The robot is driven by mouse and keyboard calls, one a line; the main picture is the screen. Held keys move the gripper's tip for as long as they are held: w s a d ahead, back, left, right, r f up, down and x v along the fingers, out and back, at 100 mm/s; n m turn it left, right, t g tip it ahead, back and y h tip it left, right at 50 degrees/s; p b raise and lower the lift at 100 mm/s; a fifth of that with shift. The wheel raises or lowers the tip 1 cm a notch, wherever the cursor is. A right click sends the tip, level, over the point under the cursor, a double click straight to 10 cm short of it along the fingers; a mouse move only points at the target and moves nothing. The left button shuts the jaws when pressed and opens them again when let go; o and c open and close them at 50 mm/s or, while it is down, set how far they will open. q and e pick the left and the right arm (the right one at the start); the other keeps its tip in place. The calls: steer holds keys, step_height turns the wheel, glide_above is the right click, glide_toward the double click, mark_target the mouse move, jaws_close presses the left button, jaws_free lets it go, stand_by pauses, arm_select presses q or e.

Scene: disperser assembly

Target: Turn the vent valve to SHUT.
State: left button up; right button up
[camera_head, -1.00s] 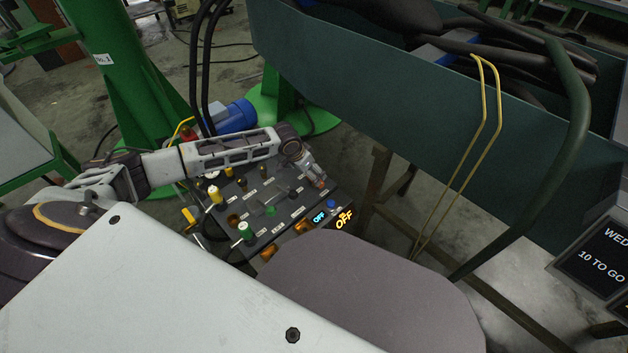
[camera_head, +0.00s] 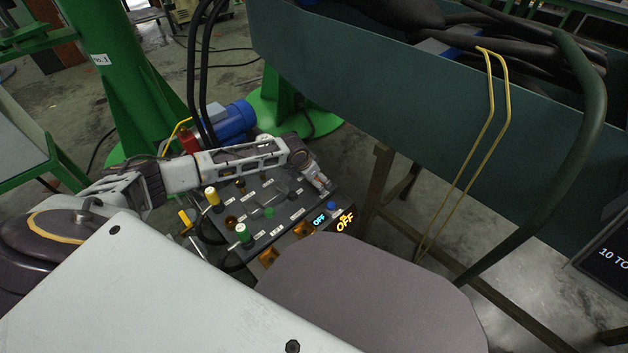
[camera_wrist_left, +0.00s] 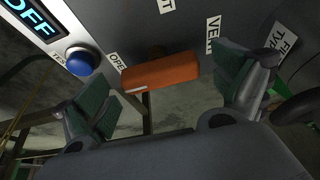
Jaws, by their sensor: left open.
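The vent valve's orange lever (camera_wrist_left: 162,71) shows in the left wrist view, with a white mark at its left end, beside the "OPE…" label (camera_wrist_left: 117,63). The "VENT" label (camera_wrist_left: 213,35), partly cut off, is above and to its right. No SHUT label can be read. My left gripper (camera_wrist_left: 165,92) is open, with one green-padded finger on each side of the lever; I cannot tell whether either touches it. In the head view my left gripper (camera_head: 321,184) is over the right side of the dark control panel (camera_head: 262,239) and hides the valve. My right gripper is not in view.
A blue button (camera_wrist_left: 80,61) and a lit "OFF" display (camera_wrist_left: 28,17) are left of the lever. Green (camera_head: 242,232) and yellow (camera_head: 212,196) knobs stand on the panel. A dark green trough (camera_head: 400,90) with yellow rods (camera_head: 470,165) is to the right.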

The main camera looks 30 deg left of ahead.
arm_select(q)
steer(key=c, duration=1)
